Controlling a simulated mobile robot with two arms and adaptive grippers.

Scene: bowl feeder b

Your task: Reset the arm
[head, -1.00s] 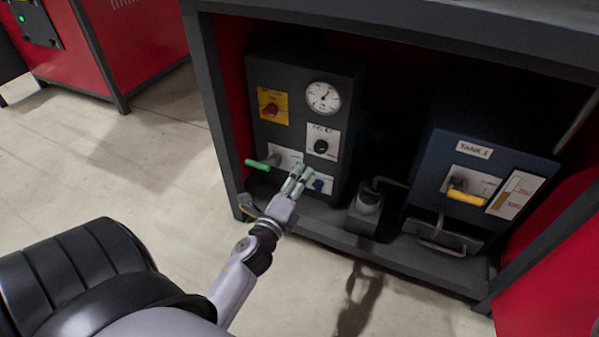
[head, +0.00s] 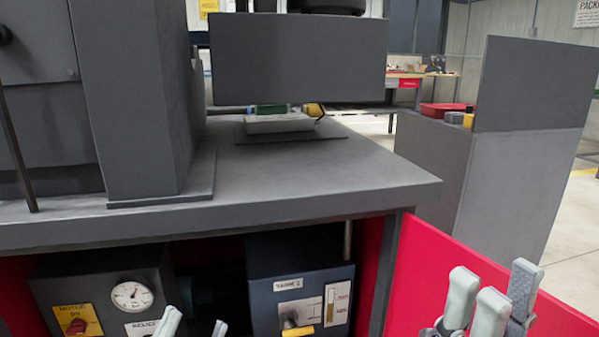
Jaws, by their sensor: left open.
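My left gripper (head: 194,328) shows only its pale fingertips at the bottom edge, in front of the lower cabinet bay. The fingertips are apart with nothing between them. My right gripper (head: 491,290) is at the lower right, its grey fingers pointing up and spread, with nothing seen between them. It is in front of the red panel (head: 425,270). The dark control box (head: 100,270) with a gauge (head: 133,296) and a red knob on a yellow plate (head: 77,322) is behind and left of my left gripper. Both arms are mostly out of frame.
The grey worktop (head: 330,185) overhangs the bay. A blue-grey tank box (head: 300,265) with a yellow-handled valve (head: 298,331) stands inside. A large grey box (head: 298,58) hangs over the worktop. A grey stand (head: 490,180) is at the right, with open floor beyond it.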

